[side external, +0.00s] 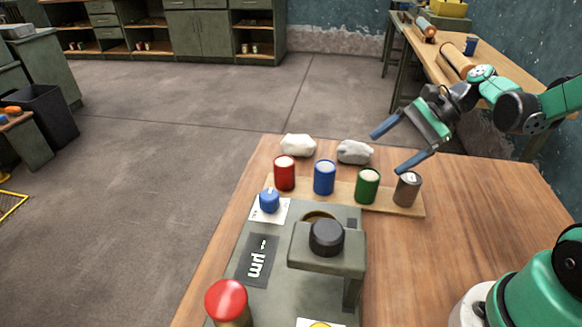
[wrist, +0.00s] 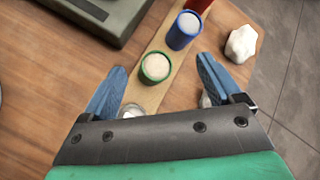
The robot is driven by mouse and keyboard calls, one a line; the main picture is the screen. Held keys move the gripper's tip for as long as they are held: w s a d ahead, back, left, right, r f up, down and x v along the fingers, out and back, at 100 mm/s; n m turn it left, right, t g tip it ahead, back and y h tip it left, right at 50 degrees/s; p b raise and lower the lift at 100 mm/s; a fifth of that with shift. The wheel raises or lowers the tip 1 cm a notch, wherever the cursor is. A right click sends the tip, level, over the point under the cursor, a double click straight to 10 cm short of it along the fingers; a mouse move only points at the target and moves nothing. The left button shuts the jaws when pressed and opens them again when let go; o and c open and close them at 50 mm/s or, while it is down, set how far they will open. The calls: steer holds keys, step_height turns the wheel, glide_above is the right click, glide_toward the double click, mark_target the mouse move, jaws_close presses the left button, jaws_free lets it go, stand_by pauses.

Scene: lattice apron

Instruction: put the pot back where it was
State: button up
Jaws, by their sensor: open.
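A wooden board (side external: 405,209) on the table carries a row of pots: a red pot (side external: 284,173), a blue pot (side external: 324,178), a green pot (side external: 367,186) and a grey metal pot (side external: 407,190) at the right end. All stand upright. My gripper (side external: 388,153) is open and empty, above the board's right part. In the wrist view, the green pot (wrist: 155,67) shows between the spread fingers, with pale contents. The blue pot (wrist: 183,30) and part of the red pot (wrist: 199,4) lie beyond. The grey pot (wrist: 132,111) is mostly hidden by my gripper.
A grey-green machine (side external: 275,283) with a black knob (side external: 327,237), blue knob (side external: 269,200) and red button (side external: 226,299) stands in front of the board. A white lump (side external: 298,145) and grey lump (side external: 355,152) lie behind it.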

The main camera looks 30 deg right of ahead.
steer(key=s+a+r+n+t+h, duration=0.2)
steer(key=a+n+h, duration=0.4)
steer(key=n, duration=1.2)
steer(key=shift+s+a+r+t+h, duration=0.35)
steer(key=shift+r+h, duration=0.25)
steer(key=shift+h, duration=0.4)
